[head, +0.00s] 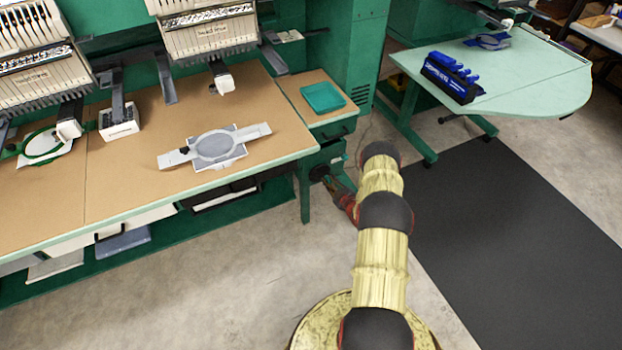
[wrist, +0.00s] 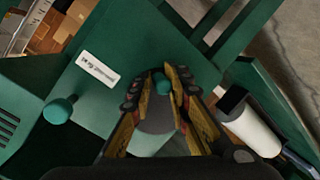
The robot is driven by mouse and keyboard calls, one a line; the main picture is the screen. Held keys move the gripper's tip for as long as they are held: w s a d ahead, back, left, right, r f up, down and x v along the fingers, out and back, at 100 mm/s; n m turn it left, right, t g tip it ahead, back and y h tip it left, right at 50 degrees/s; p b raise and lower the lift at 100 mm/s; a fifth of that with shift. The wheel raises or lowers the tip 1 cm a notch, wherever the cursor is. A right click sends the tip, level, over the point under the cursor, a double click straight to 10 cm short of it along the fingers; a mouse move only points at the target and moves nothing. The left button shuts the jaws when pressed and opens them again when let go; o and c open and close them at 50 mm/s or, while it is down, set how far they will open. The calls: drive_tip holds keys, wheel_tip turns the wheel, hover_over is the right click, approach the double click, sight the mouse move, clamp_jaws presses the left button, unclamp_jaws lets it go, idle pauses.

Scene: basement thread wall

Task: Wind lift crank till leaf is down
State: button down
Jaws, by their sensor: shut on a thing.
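My gripper (wrist: 160,98) is shut on a green crank grip, whose rounded end (wrist: 163,84) shows between the fingertips in the wrist view. The rest of the crank is mostly hidden by the fingers. In the head view my gripper (head: 334,188) is low beside the green machine stand, below a small brown-topped surface (head: 290,88) at the right end of the long table. That surface looks level. I cannot tell for certain whether it is the leaf. A white label plate (wrist: 98,68) is on the green panel near the crank.
A teal tray (head: 322,97) lies on the small surface. A second green knob (wrist: 60,108) and a white cylinder (wrist: 252,130) flank my gripper. A pale green table (head: 540,80) stands at right. A dark mat (head: 500,220) covers open floor.

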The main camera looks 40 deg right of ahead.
sight(328, 170)
drive_tip(key=r, duration=0.1)
drive_tip(key=r+p, duration=0.1)
drive_tip(key=r, duration=0.1)
drive_tip(key=d+r, duration=0.1)
drive_tip(key=shift+w+r+p, duration=0.3)
drive_tip(key=shift+r, duration=0.05)
drive_tip(key=c, duration=2)
unclamp_jaws()
drive_tip(key=shift+o, duration=1.2)
drive_tip(key=shift+f, duration=0.1)
drive_tip(key=shift+s+f, duration=0.1)
drive_tip(key=shift+f, duration=0.1)
drive_tip(key=shift+s+f+b, duration=0.2)
drive_tip(key=shift+f+b, duration=0.4)
drive_tip(key=shift+r, duration=0.1)
drive_tip(key=c, duration=0.4)
